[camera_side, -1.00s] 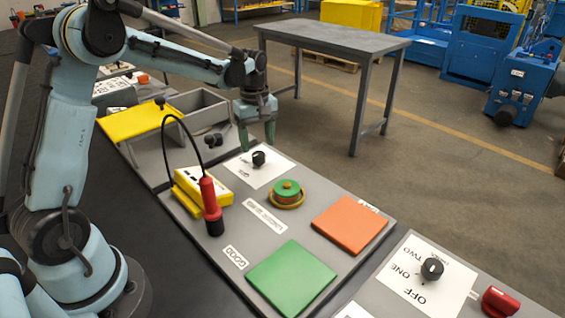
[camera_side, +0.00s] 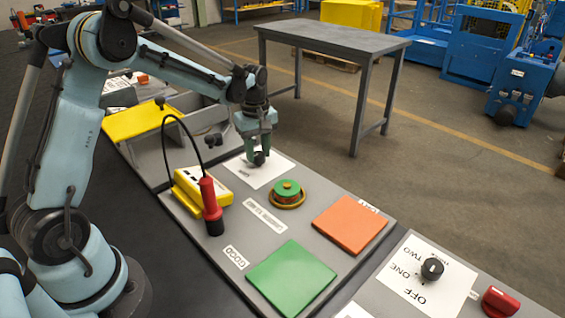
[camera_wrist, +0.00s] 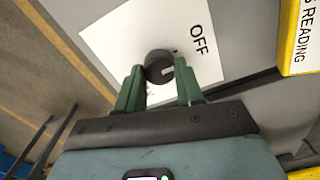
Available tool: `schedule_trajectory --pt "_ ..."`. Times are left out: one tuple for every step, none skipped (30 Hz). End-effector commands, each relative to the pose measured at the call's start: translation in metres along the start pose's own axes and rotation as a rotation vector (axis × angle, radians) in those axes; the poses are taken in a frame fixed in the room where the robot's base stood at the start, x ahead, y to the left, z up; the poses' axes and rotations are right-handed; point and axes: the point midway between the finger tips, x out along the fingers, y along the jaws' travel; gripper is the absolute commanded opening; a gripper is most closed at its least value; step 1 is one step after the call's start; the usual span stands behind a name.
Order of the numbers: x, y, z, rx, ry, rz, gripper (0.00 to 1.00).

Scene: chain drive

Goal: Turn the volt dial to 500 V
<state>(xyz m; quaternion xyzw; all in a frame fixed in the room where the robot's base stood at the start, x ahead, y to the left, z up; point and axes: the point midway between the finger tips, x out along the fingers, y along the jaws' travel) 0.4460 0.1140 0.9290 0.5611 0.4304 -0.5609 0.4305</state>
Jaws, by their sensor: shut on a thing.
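The volt dial is a round black knob (camera_side: 259,158) on a white label plate (camera_side: 281,165) on the grey board. In the wrist view the knob (camera_wrist: 160,67) sits between my two green fingers, with a pale pointer mark on its face. The word OFF is printed on the white plate (camera_wrist: 120,38) beside it. My gripper (camera_side: 257,152) is down at the knob with its fingers shut on it from both sides; it also shows in the wrist view (camera_wrist: 158,77). No 500 marking is readable, and part of the plate is hidden by the fingers.
A yellow meter (camera_side: 205,186) with a red-handled probe (camera_side: 211,200) stands left of the plate. A green-topped round piece (camera_side: 287,190), an orange pad (camera_side: 350,223) and a green pad (camera_side: 290,277) lie in front. Another dial (camera_side: 432,268) is on the right board.

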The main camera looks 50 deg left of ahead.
Motion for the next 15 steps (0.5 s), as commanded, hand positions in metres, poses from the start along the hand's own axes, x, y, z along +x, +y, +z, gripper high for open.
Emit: schedule_trajectory --pt "-0.0002 0.0001 0.0 0.0 0.0 0.0 0.06" --pt "-0.0002 0.0001 0.0 0.001 0.0 0.0 0.06" --pt "-0.0002 0.0002 0.0 0.003 0.0 0.0 0.06" --pt "-0.0002 0.0002 0.0 0.006 0.0 0.0 0.06" --pt "-0.0003 0.0002 0.0 0.009 0.0 0.0 0.06" --pt "-0.0003 0.0002 0.0 0.016 0.0 0.0 0.06" --pt "-0.0003 0.0003 0.0 0.023 0.0 0.0 0.06" --pt "-0.0003 0.0003 0.0 0.033 0.0 0.0 0.06" --pt "-0.0003 0.0003 0.0 0.046 0.0 0.0 0.06" --pt "-0.0003 0.0004 0.0 0.058 0.0 0.0 0.06" --pt "-0.0003 0.0004 0.0 0.073 0.0 0.0 0.06" --pt "-0.0003 0.0005 0.0 0.094 0.0 0.0 0.07" --pt "-0.0002 0.0006 0.0 0.112 0.0 0.0 0.07" --pt "-0.0002 0.0007 0.0 0.132 0.0 0.0 0.07" --pt "-0.0002 0.0008 0.0001 0.161 0.0 0.0 0.07"
